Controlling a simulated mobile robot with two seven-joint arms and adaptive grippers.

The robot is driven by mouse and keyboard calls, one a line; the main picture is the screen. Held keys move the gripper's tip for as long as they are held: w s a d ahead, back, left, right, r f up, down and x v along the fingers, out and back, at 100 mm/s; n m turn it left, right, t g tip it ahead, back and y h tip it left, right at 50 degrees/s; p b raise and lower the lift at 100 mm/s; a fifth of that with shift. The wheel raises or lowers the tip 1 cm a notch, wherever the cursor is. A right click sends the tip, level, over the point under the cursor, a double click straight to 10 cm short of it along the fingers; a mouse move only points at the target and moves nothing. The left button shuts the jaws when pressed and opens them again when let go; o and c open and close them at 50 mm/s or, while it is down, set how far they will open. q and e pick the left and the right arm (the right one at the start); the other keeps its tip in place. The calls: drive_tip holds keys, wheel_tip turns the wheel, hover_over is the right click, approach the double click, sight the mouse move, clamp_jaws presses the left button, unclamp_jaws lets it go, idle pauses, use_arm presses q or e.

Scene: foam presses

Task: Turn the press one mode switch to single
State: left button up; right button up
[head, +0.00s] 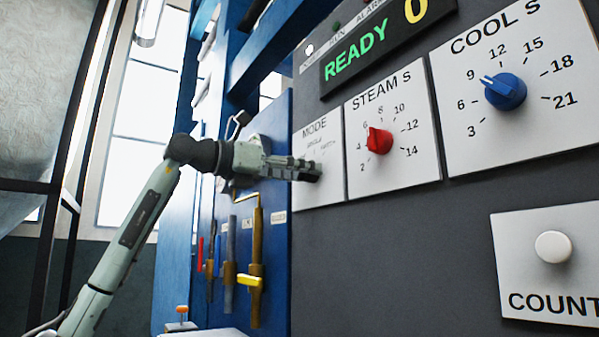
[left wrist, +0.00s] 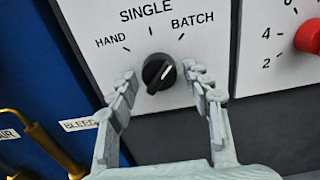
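The mode switch (left wrist: 159,73) is a round black knob on a white plate with the labels HAND, SINGLE and BATCH. Its pale pointer line slants up and right, towards the BATCH side. My left gripper (left wrist: 160,78) is open, with one finger to each side of the knob and nothing held. Whether the fingers touch the knob, I cannot tell. In the head view the left gripper (head: 314,172) reaches the plate from the left. My right gripper is not in view.
Right of the mode plate are the red STEAM knob (head: 379,141), the blue COOL knob (head: 505,91) and a white COUNT button (head: 553,246). A READY display (head: 362,56) is above. Left and below are pipes with a yellow-handled valve (head: 250,281).

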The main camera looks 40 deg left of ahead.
use_arm(q)
drive_tip(key=c, duration=0.8)
drive_tip(key=shift+c, duration=0.2)
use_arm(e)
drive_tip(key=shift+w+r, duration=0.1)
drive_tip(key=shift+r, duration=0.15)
use_arm(q)
drive_tip(key=shift+n+p, duration=2.1)
drive_tip(key=shift+n, duration=2.4)
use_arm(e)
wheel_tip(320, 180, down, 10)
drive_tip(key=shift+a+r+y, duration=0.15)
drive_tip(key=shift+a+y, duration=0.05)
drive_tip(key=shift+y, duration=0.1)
use_arm(q)
drive_tip(key=o, duration=1.2)
drive_tip(key=shift+c, duration=0.2)
